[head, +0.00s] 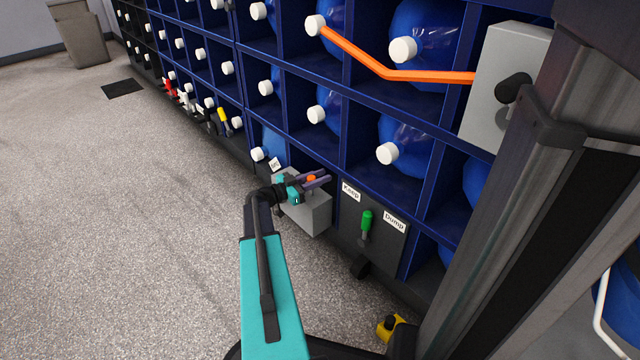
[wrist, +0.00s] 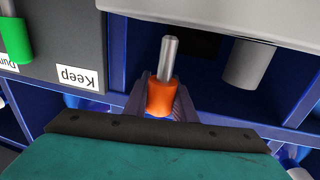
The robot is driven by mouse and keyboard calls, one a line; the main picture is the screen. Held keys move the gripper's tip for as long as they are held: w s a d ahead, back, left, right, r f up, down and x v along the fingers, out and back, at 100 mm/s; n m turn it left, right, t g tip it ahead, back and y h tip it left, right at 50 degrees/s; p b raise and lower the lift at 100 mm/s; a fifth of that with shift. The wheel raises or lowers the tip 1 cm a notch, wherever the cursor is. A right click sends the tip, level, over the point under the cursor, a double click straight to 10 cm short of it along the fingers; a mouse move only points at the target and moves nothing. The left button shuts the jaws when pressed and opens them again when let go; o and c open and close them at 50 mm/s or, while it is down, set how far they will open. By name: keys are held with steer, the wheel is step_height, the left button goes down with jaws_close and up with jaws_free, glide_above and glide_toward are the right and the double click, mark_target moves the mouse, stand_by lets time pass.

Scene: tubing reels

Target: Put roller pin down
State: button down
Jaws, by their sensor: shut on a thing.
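The roller pin, an orange grip with a grey metal shaft (wrist: 168,62), is held between the two dark fingers of my gripper (wrist: 163,98) in the wrist view. Its shaft points away from my gripper. In the head view my gripper (head: 318,181) is shut on the pin, and a bit of the orange grip (head: 311,178) shows. My gripper is in front of the blue rack, at a grey box (head: 308,212) in the lower row. In the wrist view a grey cylinder (wrist: 249,65) sticks out beside the pin, apart from it.
A dark panel with Keep (head: 351,191) and Dump (head: 394,221) labels and a green-handled lever (head: 366,222) is just right of my gripper. An orange bar (head: 400,72) crosses the rack above. A yellow object (head: 390,328) lies low at the front. The floor at left (head: 120,220) is clear.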

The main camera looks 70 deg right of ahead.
steer(key=shift+f, duration=0.4)
steer(key=shift+f, duration=0.1)
steer(key=c, duration=1.5)
jaws_free()
steer(key=shift+o, duration=0.2)
steer(key=shift+w+a+r, duration=0.15)
steer(key=shift+r, duration=0.05)
steer(key=shift+w+a+p, duration=0.25)
steer(key=shift+p, duration=0.05)
steer(key=p+v, duration=0.5)
steer(key=v, duration=0.6)
